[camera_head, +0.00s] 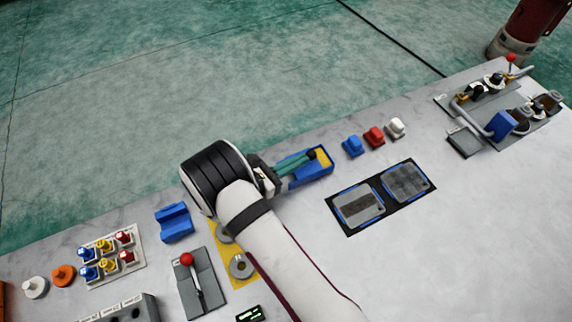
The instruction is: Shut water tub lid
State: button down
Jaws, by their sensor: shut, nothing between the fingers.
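My gripper (270,177) is at the left end of a small blue tray (318,177) with a yellow inside. The gripper is shut and holds nothing; its fingertips are small and hard to make out. A green-handled tool with a dark end (297,161) lies over the tray, right by the gripper. I cannot tell for sure which thing is the water tub. Two shallow blue-rimmed tubs, a left one (359,205) and a right one (405,182), sit side by side on a black mat, apart from my gripper. Whether either has a lid, open or shut, is unclear.
Blue (353,146), red (374,137) and white (396,128) small parts stand behind the tubs. A red-knobbed lever plate (200,288) and yellow plate (222,258) lie left of my arm. A pipe assembly with a blue block (503,125) stands far right. The right foreground is clear.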

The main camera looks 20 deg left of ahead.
aim_at(312, 155)
jog(key=shift+w+d, duration=1.6)
jog(key=shift+w, duration=0.05)
jog(key=shift+s+a, duration=0.1)
jog(key=v, duration=1.4)
jog(key=s+d+r+m+g, duration=0.1)
jog(key=d+r+m+g, duration=0.35)
jog(key=d, duration=0.25)
jog(key=s+d+r+m+g+h, duration=0.1)
jog(key=s+d+r+m+g, duration=0.2)
jog(key=d+m, duration=0.35)
jog(key=d+r+m+g, duration=0.3)
jog(key=d+m+g, duration=0.2)
jog(key=d, duration=0.2)
jog(key=s+d+r+m+y, duration=0.1)
jog(key=s+r+m+y, duration=0.1)
jog(key=s+m+y, duration=0.3)
jog(key=s+d+r+m+y, duration=0.1)
jog(key=s+m+y, duration=0.5)
jog(key=m, duration=0.7)
jog(key=s+r, duration=0.1)
jog(key=s, duration=0.1)
jog(key=shift+s+m+g+y, duration=0.3)
jog(key=shift+s+m+g, duration=0.05)
jog(key=shift+s+m, duration=0.05)
